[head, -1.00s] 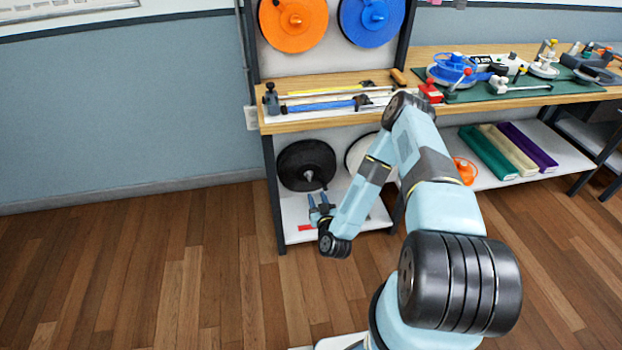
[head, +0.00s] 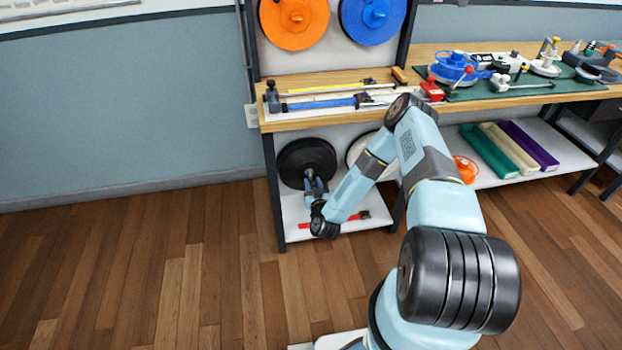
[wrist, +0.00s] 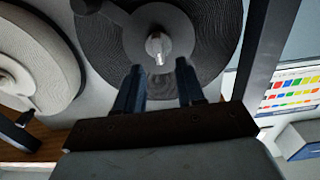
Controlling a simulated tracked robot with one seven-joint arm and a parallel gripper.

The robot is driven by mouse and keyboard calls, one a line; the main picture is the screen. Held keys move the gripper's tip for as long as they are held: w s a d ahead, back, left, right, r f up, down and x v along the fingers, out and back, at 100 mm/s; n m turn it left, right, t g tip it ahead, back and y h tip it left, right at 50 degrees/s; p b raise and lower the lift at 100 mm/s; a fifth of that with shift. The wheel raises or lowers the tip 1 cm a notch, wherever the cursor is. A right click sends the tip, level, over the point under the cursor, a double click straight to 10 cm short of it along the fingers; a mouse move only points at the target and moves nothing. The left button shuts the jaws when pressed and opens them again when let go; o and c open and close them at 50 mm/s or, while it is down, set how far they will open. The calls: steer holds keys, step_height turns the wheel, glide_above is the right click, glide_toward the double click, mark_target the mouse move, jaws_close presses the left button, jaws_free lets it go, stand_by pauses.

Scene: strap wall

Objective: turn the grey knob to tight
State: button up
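The grey knob (wrist: 158,47) is a small pale metal stub at the centre of a black ridged disc (wrist: 205,35) in the wrist view. The disc also shows below the bench in the head view (head: 304,153), where my gripper hides the knob. My gripper (wrist: 159,78) is open in the wrist view, with its two dark fingers apart and nothing between them. The knob lies just beyond the fingertips, roughly in line with the gap. In the head view my gripper (head: 315,182) is at the lower part of the disc. I cannot tell whether it touches anything.
A white disc (wrist: 32,65) is beside the black one. A white lower shelf (head: 291,230) with a red strip (head: 345,222) lies below my gripper. The bench (head: 288,122) is above, carrying a blue bar (head: 320,104). The floor on the left is clear.

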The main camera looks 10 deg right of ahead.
mark_target(310, 175)
steer(key=shift+w+a, duration=0.1)
steer(key=shift+w, duration=1.75)
jaws_close()
